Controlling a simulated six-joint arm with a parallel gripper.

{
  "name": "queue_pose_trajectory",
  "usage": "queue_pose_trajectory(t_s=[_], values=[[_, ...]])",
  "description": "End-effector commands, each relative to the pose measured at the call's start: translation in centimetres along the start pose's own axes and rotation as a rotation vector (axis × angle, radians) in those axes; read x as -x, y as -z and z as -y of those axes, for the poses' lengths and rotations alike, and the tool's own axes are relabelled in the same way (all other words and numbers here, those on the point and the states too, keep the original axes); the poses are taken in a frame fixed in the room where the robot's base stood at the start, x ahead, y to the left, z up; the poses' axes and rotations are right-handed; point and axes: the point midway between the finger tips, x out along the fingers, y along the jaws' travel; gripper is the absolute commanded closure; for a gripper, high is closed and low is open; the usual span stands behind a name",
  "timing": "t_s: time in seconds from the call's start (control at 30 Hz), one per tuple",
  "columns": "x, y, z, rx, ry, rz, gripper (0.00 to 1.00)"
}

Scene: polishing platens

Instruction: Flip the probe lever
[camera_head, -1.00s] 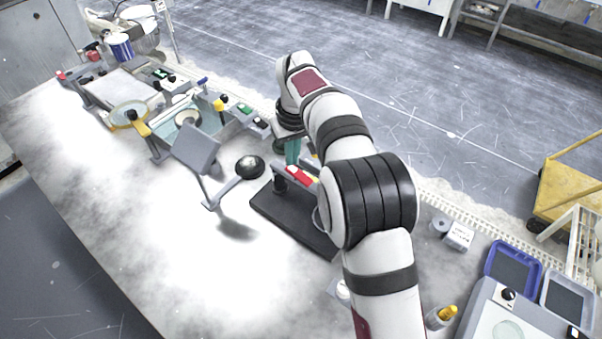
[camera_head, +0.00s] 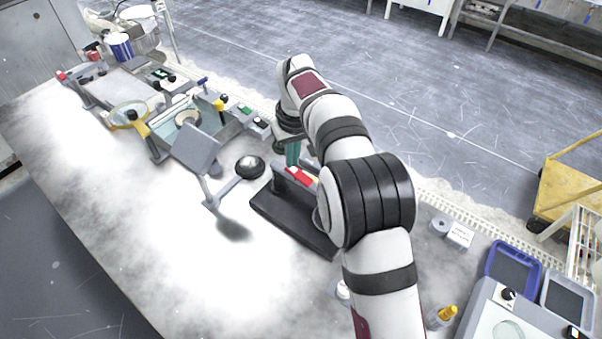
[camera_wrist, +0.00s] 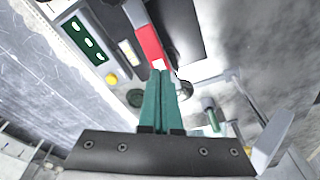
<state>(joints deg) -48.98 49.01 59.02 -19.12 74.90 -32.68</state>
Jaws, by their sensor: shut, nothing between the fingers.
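A stand with a black base (camera_head: 290,226) sits on the bench left of my arm. On it is a grey post with a red bar (camera_head: 300,176) that has a white end; it appears to be the probe lever, though its far side is hidden by my arm. My gripper (camera_head: 292,163) has teal fingers, shut and empty, pointing down just behind the stand. In the wrist view the red bar (camera_wrist: 150,43) lies just ahead of the closed fingertips (camera_wrist: 160,73). The tips look very close to its white end; I cannot tell whether they touch.
A lamp-like arm with a grey panel (camera_head: 196,147) and a dark round head (camera_head: 250,167) stands left of the stand. A blue tray (camera_head: 512,268) lies right of my arm. The front bench is clear.

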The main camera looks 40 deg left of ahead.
Motion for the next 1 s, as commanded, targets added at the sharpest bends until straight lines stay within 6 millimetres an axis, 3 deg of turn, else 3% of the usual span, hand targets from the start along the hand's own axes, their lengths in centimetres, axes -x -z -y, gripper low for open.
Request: queue_pose_trajectory(t_s=[1.0], values=[[-1.3, -0.2, 0.0, 0.0, 0.0, 0.001, 1.0]])
